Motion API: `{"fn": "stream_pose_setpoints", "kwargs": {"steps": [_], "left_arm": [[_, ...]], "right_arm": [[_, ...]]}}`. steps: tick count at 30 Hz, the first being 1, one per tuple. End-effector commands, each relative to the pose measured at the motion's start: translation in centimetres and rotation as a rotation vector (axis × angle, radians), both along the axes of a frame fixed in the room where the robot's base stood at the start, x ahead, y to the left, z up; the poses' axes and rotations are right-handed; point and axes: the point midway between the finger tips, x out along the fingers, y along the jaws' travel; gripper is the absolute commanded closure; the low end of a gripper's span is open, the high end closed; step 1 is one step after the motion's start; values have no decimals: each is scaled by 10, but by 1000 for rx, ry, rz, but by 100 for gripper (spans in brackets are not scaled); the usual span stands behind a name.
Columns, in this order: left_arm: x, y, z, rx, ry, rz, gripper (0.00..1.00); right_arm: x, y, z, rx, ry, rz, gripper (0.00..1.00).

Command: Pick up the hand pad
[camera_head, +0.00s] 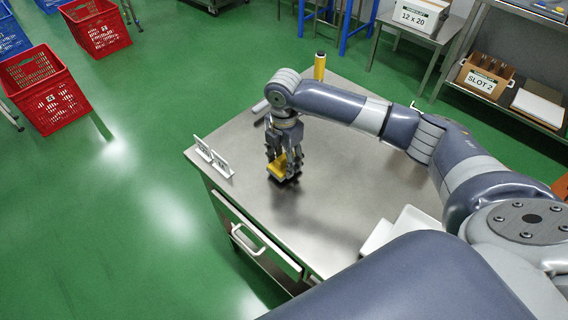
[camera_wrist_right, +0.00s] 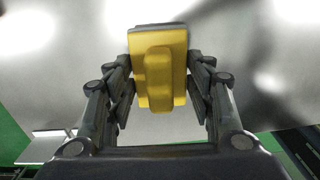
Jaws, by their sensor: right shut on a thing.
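The hand pad (camera_head: 277,167) is a yellow block with a raised grip and a dark underside. My right gripper (camera_head: 284,168) is shut on it, pointing down over the steel table (camera_head: 330,200). In the right wrist view the hand pad (camera_wrist_right: 159,75) sits between the two fingers of the right gripper (camera_wrist_right: 160,90). Whether the pad touches the table or hangs just above it, I cannot tell. My left gripper is not in view.
A yellow cylinder with a dark top (camera_head: 320,66) stands at the back edge. White trays (camera_head: 400,228) lie at the front right. Red crates (camera_head: 46,90) are on the far left.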

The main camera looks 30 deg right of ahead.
Motion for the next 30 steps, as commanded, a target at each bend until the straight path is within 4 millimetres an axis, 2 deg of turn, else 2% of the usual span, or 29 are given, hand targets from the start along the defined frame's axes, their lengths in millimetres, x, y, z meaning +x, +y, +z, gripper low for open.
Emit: {"fn": "stream_pose_setpoints", "kwargs": {"steps": [3, 24, 30], "left_arm": [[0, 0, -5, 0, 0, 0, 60], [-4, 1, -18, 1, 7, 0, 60], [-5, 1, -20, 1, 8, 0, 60]], "right_arm": [[-2, 0, 16, 2, -2, 2, 75], [-120, 4, 26, 0, 0, 3, 75], [-145, 5, 29, 0, -1, 1, 75]]}}
